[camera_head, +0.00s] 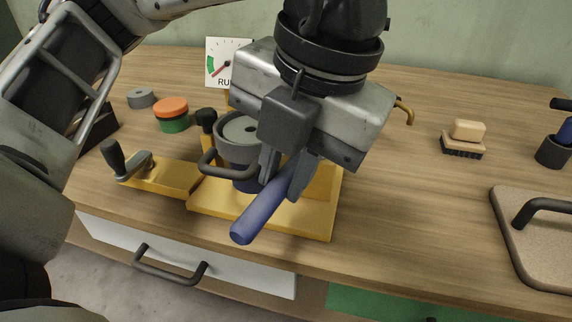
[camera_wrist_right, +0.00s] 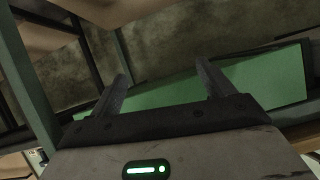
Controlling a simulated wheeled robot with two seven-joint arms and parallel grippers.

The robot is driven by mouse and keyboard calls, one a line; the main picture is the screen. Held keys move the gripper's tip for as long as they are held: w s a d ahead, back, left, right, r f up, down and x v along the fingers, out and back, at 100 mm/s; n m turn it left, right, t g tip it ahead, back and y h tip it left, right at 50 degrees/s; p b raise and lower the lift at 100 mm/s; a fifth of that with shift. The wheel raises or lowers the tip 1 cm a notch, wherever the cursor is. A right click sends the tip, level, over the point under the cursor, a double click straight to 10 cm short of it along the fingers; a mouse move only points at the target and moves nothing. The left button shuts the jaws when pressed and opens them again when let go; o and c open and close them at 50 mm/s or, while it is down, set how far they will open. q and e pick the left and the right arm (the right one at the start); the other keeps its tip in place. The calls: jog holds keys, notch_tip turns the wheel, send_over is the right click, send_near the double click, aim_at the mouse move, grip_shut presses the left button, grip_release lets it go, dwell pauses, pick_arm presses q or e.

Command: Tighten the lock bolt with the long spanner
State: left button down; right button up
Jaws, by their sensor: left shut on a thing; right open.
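A blue round bar (camera_head: 258,215), apparently the handle of the long spanner, slants down and left from my left gripper (camera_head: 284,178). The left gripper is shut on it, above the front of a yellow fixture (camera_head: 255,215). The bar's far end is hidden behind the gripper. The fixture carries a grey cylinder (camera_head: 240,130) with a dark looped handle. I cannot make out the lock bolt; the gripper covers part of the fixture. My right gripper (camera_wrist_right: 163,88) shows only in the right wrist view, open and empty, with a green panel (camera_wrist_right: 262,78) beyond its fingers.
A black-knobbed crank (camera_head: 125,163) sits at the fixture's left. A gauge card (camera_head: 222,60), an orange-topped green puck (camera_head: 172,112) and a grey disc (camera_head: 141,98) stand behind. A brush (camera_head: 463,145), a dark cup (camera_head: 552,152) and a board (camera_head: 535,245) lie right. The table's right-centre is clear.

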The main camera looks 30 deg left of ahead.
pick_arm(q)
jog(key=shift+a+p+v, duration=0.25)
jog(key=shift+p+v, duration=0.4)
jog(key=shift+v, duration=0.3)
pick_arm(e)
jog(key=shift+r, duration=0.6)
dwell(0.8)
pick_arm(q)
jog(key=shift+r, duration=0.2)
pick_arm(e)
jog(key=shift+r, duration=0.15)
pick_arm(q)
jog(key=p+v, duration=0.2)
jog(key=a+p+v, duration=0.1)
jog(key=p+v, duration=0.1)
jog(key=shift+r, duration=0.55)
jog(key=shift+d+f, duration=0.1)
pick_arm(e)
notch_tip(320, 180, up, 4)
jog(key=shift+r, duration=0.1)
jog(key=shift+r, duration=0.1)
